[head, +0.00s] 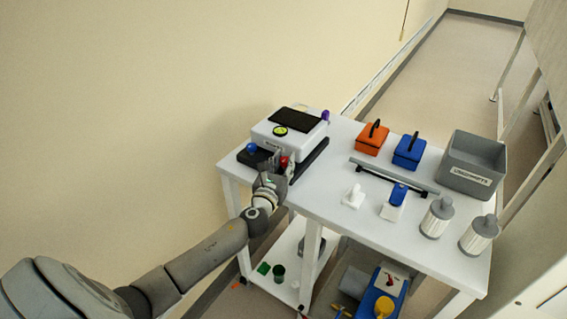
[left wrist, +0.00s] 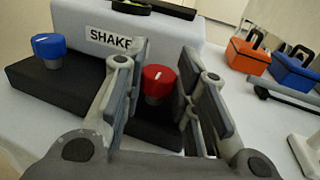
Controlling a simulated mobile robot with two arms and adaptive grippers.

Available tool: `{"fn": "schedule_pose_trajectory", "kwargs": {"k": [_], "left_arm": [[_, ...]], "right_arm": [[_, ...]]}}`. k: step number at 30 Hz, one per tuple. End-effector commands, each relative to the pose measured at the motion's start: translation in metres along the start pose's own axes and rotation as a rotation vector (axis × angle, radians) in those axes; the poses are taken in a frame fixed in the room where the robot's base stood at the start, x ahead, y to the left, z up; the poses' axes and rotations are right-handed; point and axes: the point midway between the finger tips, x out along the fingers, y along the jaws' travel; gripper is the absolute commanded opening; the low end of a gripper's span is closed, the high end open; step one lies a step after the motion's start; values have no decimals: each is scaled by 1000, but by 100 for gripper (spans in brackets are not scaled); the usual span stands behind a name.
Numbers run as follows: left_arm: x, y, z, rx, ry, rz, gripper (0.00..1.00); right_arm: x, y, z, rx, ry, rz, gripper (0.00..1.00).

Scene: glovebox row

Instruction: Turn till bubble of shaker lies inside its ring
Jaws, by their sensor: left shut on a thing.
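The shaker (head: 300,139) is a white box with a dark top plate at the back left of the white table. A label shows on its front in the left wrist view (left wrist: 75,20). Its round yellow-green bubble level (head: 281,130) has a dark rim; the bubble is too small to place against its ring. A blue knob (head: 252,147) and a red knob (head: 284,161) stand on black feet at its front; both show in the left wrist view, blue (left wrist: 47,44) and red (left wrist: 158,78). My left gripper (head: 277,166) is shut on the red knob. My right gripper is out of view.
To the right on the table (head: 330,205) are an orange box (head: 372,140), a blue box (head: 409,152), a grey bar (head: 390,175), a grey bin (head: 473,160) and two white-grey bottles (head: 437,217). A lower shelf (head: 290,245) holds small items. The table's front left is clear.

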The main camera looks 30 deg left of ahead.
Motion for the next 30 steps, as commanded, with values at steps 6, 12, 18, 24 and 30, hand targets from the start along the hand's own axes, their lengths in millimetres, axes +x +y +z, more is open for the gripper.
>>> {"fn": "schedule_pose_trajectory", "kwargs": {"k": [6,12,18,24,30], "left_arm": [[0,-2,0,-3,1,45,3],[1,-5,0,-6,2,160,3],[2,-8,-1,-8,3,336,3],[3,-11,-3,-6,3,525,3],[5,-12,-3,-4,2,696,3]], "right_arm": [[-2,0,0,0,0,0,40],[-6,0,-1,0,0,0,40],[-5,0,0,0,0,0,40],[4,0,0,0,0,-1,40],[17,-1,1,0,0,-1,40]]}}
